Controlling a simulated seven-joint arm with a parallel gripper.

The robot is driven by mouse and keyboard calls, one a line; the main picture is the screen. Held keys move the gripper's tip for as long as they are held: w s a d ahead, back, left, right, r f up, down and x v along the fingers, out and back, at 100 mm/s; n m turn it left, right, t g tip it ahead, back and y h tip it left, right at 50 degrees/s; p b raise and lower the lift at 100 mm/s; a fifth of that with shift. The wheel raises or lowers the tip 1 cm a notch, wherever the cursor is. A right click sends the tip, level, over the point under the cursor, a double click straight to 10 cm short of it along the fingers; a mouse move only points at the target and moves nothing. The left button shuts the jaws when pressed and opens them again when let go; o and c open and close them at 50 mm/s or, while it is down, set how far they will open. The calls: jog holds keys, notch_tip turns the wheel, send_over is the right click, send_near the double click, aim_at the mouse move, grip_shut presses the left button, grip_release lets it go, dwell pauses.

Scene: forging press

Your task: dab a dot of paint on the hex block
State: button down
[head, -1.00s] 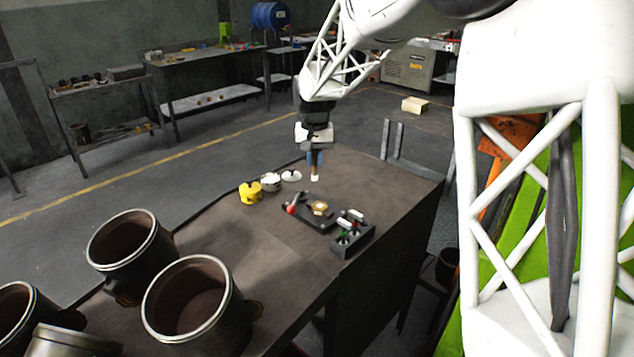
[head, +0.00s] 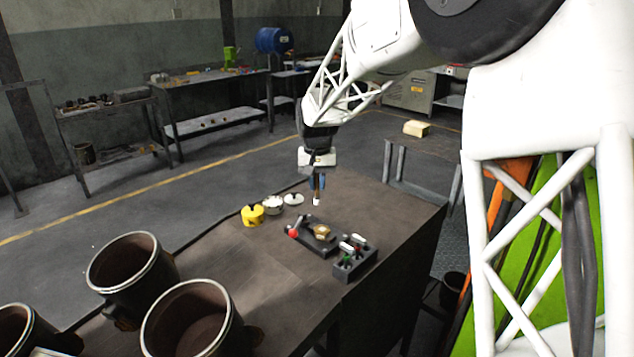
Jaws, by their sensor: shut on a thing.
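The hex block (head: 322,231) is small and tan-gold. It sits on a dark fixture (head: 309,239) that has a red ball-ended lever (head: 293,233). My gripper (head: 318,183), with blue fingers, points down over the table, behind the hex block in the head view. It is shut on a small dabber with a pale tip (head: 316,202). The tip appears apart from the block. Whether it touches the table is too small to tell. Behind and left of the fixture stand a yellow pot (head: 252,215), a whitish pot (head: 272,205) and a white pot or lid (head: 293,199).
A dark holder (head: 355,264) with white-ended items stands right of the fixture, close to the table's right edge. Large dark buckets (head: 132,264) take up the near left of the table (head: 270,265). The tabletop between the buckets and the fixture is clear.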

aim_at(317, 199)
jog(key=shift+f, duration=3.9)
jog(key=shift+s+d+r, duration=0.1)
jog(key=shift+s+d, duration=0.25)
jog(key=shift+d, duration=0.1)
jog(key=shift+s+d+f, duration=0.2)
jog(key=shift+s+d, duration=0.8)
jog(key=shift+d, duration=0.05)
jog(key=shift+w+a, duration=1.4)
jog(key=shift+a, duration=0.15)
jog(key=shift+r, duration=4.05)
